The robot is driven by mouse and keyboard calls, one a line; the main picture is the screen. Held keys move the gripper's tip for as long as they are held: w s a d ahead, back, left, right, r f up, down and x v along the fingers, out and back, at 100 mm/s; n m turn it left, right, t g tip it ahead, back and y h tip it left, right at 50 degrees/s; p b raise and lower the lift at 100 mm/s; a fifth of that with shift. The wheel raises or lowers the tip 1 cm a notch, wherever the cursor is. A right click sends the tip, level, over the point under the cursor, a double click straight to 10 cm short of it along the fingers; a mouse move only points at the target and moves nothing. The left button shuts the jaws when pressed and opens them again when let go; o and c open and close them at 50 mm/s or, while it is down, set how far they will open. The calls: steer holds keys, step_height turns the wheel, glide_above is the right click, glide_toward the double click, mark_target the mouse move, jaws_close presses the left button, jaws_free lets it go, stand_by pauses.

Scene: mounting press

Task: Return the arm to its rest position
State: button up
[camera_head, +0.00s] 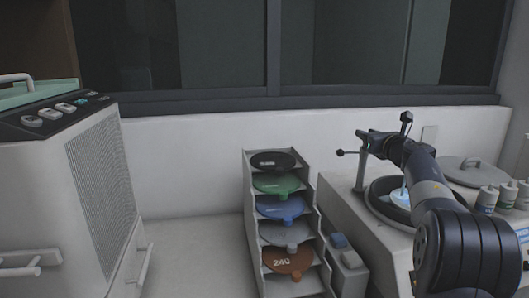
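My arm (465,245) rises from the lower right and reaches over the grey machine at the right. My gripper (366,138) is at its far end, dark and small, above the machine's round dark bowl (380,208). It is seen from behind and the side, and I cannot tell whether its fingers are open or shut. No held object can be made out. My forearm hides part of the bowl and of the machine top. A pale blue and white piece (401,196) shows in the bowl beside my forearm.
A rack (250,200) holds several coloured discs in the middle. A large white machine (95,190) stands left. A post with a ball-ended lever (359,172) stands close to my gripper. White bottles (487,199) and a round lid (466,170) are at the right. A window frame spans the back.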

steer(key=shift+w+a, duration=0.25)
steer(key=shift+w, duration=0.35)
steer(key=shift+f+m+h, duration=0.1)
steer(key=shift+m+h, duration=0.2)
steer(key=shift+h, duration=0.2)
steer(key=shift+s+m+h, duration=0.1)
steer(key=shift+m+h, duration=0.2)
steer(key=shift+h, duration=0.2)
steer(key=shift+m+h, duration=1)
steer(key=shift+h, duration=0.5)
steer(key=shift+r+m+h+p, duration=0.2)
steer(key=shift+m+h+p, duration=0.45)
steer(key=shift+m+h, duration=0.75)
steer(key=shift+h, duration=0.8)
steer(key=shift+d+f+g, duration=0.1)
steer(key=shift+f+g, duration=0.05)
steer(key=shift+g, duration=0.15)
